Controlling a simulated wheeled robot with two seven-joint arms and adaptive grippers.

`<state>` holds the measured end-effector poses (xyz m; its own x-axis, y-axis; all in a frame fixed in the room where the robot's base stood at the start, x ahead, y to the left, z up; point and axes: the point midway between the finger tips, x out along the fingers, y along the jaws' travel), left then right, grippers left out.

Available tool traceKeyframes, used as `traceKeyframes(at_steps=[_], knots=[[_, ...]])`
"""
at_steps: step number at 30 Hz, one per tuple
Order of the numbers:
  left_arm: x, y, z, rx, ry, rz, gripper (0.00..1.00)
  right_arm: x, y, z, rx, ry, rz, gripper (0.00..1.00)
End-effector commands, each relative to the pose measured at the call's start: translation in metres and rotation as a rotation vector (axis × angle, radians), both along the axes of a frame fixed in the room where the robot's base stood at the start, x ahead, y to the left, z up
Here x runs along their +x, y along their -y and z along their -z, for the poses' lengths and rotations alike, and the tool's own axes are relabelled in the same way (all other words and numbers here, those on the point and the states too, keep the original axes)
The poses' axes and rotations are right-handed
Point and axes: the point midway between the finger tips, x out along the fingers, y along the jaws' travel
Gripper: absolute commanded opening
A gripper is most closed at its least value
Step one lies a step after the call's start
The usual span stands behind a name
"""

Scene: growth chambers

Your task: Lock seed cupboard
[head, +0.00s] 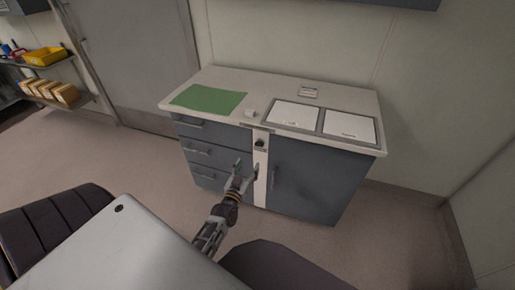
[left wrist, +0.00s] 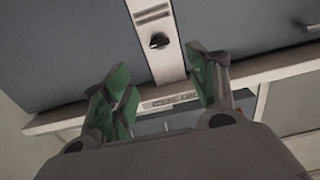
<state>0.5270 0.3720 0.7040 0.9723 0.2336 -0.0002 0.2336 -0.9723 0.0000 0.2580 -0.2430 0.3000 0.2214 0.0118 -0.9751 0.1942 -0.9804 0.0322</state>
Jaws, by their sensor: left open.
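The seed cupboard (head: 310,180) is a dark grey door on the right side of a low cabinet, and it looks shut, with an upright handle (head: 274,178). A white strip (head: 260,165) runs down its left edge and carries a small black knob (head: 260,142) near the top. The knob also shows in the left wrist view (left wrist: 159,41), beyond my fingertips. My left gripper (head: 246,171) is open and empty in front of the strip, below the knob in the picture. Its green-padded fingers (left wrist: 165,80) stand apart, not touching the knob. My right gripper is not in view.
Several shut drawers (head: 202,152) lie left of the strip. The worktop (head: 257,88) overhangs the front and carries a green mat (head: 208,98), a small white block (head: 250,113) and two labelled white panels. Shelves with a yellow tray (head: 45,56) stand far left. Floor is clear around the cabinet.

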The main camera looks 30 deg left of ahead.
Motion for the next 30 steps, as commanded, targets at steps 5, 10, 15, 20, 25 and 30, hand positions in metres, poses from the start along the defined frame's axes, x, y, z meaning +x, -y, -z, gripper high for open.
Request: traceKeyframes(at_steps=[5,10,15,20,25,30], knots=[[0.012,-0.003,0.000,0.000,0.002,0.000,0.59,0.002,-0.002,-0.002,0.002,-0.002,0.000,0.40],[0.027,-0.007,-0.001,0.001,0.003,0.000,0.59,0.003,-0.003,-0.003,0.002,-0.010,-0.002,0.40],[0.041,-0.010,0.000,0.000,0.002,0.000,0.59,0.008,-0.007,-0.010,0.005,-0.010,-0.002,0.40],[0.054,-0.013,0.000,0.000,0.002,-0.001,0.59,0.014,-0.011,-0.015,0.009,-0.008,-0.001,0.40],[0.069,-0.017,0.000,0.000,0.001,0.000,0.59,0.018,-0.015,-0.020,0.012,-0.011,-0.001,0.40],[0.083,-0.020,0.000,0.000,0.001,0.000,0.59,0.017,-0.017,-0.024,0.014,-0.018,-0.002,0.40]])
